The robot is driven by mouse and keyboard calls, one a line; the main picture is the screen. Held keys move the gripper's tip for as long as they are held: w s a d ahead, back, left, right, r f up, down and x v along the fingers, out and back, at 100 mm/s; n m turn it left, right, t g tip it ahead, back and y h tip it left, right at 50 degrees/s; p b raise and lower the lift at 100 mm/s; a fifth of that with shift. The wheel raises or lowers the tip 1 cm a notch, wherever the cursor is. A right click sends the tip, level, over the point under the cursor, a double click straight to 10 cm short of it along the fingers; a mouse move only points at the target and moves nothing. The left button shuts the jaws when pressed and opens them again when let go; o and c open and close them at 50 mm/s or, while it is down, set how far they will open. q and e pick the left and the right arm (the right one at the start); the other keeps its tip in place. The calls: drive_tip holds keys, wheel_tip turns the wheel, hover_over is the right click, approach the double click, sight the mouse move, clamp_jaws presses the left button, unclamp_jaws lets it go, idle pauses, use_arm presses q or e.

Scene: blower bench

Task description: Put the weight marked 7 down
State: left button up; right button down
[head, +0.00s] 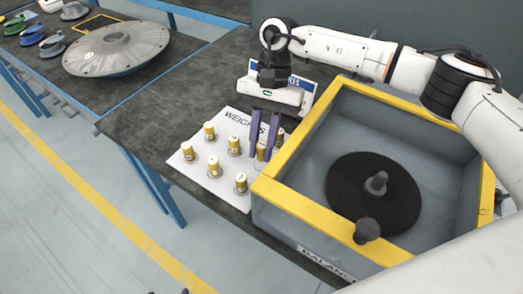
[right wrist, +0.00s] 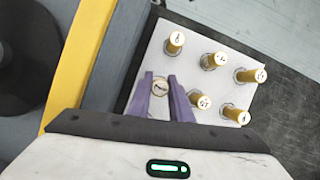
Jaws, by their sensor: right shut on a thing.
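My right gripper (head: 264,156) is over the white board marked WEIGHTS (head: 202,182), its purple fingers pointing down. It is shut on a brass weight (right wrist: 160,86), whose round top shows between the fingertips in the right wrist view. The mark on that top is too small to read surely. The weight is upright, at or just above the board; I cannot tell if it touches. Several other brass weights stand upright on the board, such as one at its front corner (head: 241,184). Small dark tips at the bottom edge of the head view may be my left gripper (head: 169,292).
A grey bin with a yellow rim (head: 283,204) stands right beside the board, with a black disc and spindle (head: 376,184) inside. A blue-and-white sign (head: 310,84) is behind my gripper. A large metal disc (head: 117,47) lies on the far table. Bare bench is left of the board.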

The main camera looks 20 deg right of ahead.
wheel_tip(320, 180, down, 2)
drive_tip(key=shift+f, duration=0.25)
use_arm(q)
drive_tip(key=shift+w+a+r, duration=0.1)
drive_tip(key=shift+w+r, duration=0.2)
drive_tip(key=shift+w, duration=0.05)
use_arm(e)
drive_tip(key=shift+f, duration=0.2)
drive_tip(key=c, duration=1.6)
unclamp_jaws()
use_arm(q)
drive_tip(key=shift+s+f, duration=0.2)
drive_tip(key=shift+f, duration=0.05)
use_arm(e)
drive_tip(key=shift+r, duration=0.1)
